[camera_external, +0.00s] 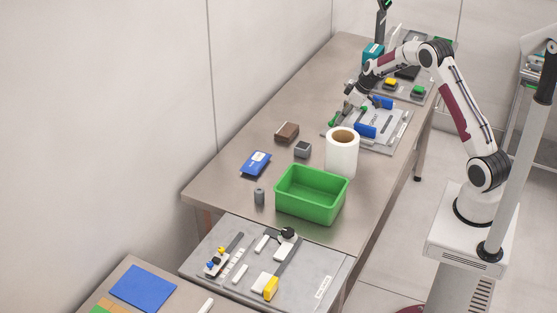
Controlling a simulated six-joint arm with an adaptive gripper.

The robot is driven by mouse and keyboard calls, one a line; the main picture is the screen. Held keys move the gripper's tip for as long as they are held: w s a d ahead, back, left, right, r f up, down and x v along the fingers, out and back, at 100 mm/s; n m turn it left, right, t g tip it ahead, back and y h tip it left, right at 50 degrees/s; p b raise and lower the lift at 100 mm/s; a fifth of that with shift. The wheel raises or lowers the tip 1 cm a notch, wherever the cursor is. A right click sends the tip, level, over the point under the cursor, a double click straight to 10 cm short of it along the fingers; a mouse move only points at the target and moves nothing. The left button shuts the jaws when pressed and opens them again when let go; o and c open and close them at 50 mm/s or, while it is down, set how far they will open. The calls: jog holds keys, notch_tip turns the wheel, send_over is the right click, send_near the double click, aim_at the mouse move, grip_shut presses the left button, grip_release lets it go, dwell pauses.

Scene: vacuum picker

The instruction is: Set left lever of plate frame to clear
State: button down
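A grey plate (390,139) with two blue blocks (365,131) and printed text lies on the far part of the bench; it may be the plate frame, but the text is too small to read. A small green part (335,117), perhaps a lever handle, is at its left edge. My gripper (350,104) is over the left side of this plate, close to the green part. I cannot tell whether they touch, or whether the fingers are open or shut. The lever's setting marks cannot be read.
A white roll (342,157) stands in front of the plate, with a green bin (310,199) nearer. A brown block (287,132), grey box (302,150) and blue packet (256,164) lie left. Another panel (400,95) with yellow and green parts is behind.

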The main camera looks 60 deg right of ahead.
jog(key=v, duration=0.9)
jog(key=shift+s+a+r, duration=0.25)
jog(key=shift+a+r, duration=0.05)
jog(key=shift+m, duration=0.3)
dwell(0.3)
jog(key=s, duration=0.1)
jog(key=s+a+f+m, duration=0.1)
jog(key=s+f+m+g, duration=0.1)
jog(key=shift+a+f, duration=0.15)
jog(key=shift+a, duration=0.15)
jog(key=s+a+r, duration=0.5)
jog(key=s+a, duration=0.4)
jog(key=s, duration=0.1)
jog(key=s+a+r+t, duration=0.1)
jog(key=s+a+r, duration=0.5)
jog(key=s+a, duration=0.3)
jog(key=s+a+r+h, duration=0.1)
jog(key=s+a+r, duration=0.5)
jog(key=s+a, duration=0.4)
jog(key=shift+s+r+n, duration=0.15)
jog(key=shift+s+n, duration=0.25)
jog(key=shift+s, duration=0.6)
